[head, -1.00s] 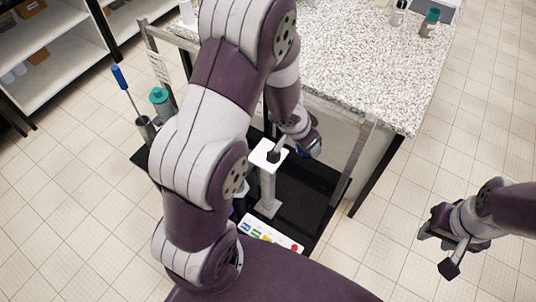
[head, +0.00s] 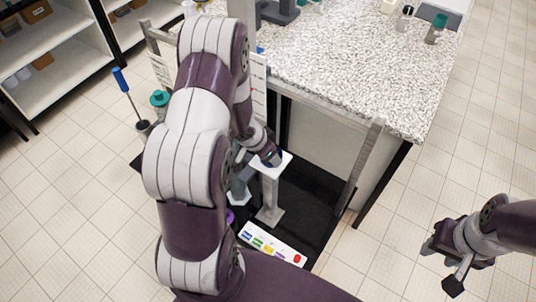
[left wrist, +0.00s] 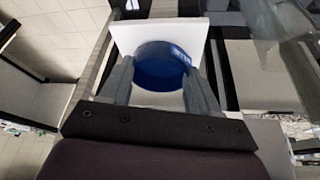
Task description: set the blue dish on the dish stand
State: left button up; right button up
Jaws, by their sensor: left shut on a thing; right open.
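The dish stand (head: 270,193) is a grey post on a flat foot with a white square top. In the head view my left gripper (head: 268,157) is at that top and covers part of it; the dish is mostly hidden there. In the left wrist view the blue dish (left wrist: 162,62) sits between the two grey fingers of my left gripper (left wrist: 160,88), which is shut on it. The white top (left wrist: 127,36) shows right behind the dish; I cannot tell whether they touch. My right gripper (head: 445,265) is open and empty over the floor at the right.
A speckled counter (head: 345,70) stands behind, with bottles on it. A metal frame post (head: 358,165) rises right of the stand. A control panel with coloured buttons (head: 272,245) lies in front, on a black base (head: 310,215). A blue-handled tool (head: 122,85) stands at left.

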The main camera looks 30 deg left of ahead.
pick_arm(q)
jog(key=o, duration=0.8)
jog(key=shift+s+f, duration=0.1)
jog(key=shift+f, duration=0.05)
jog(key=o, duration=0.4)
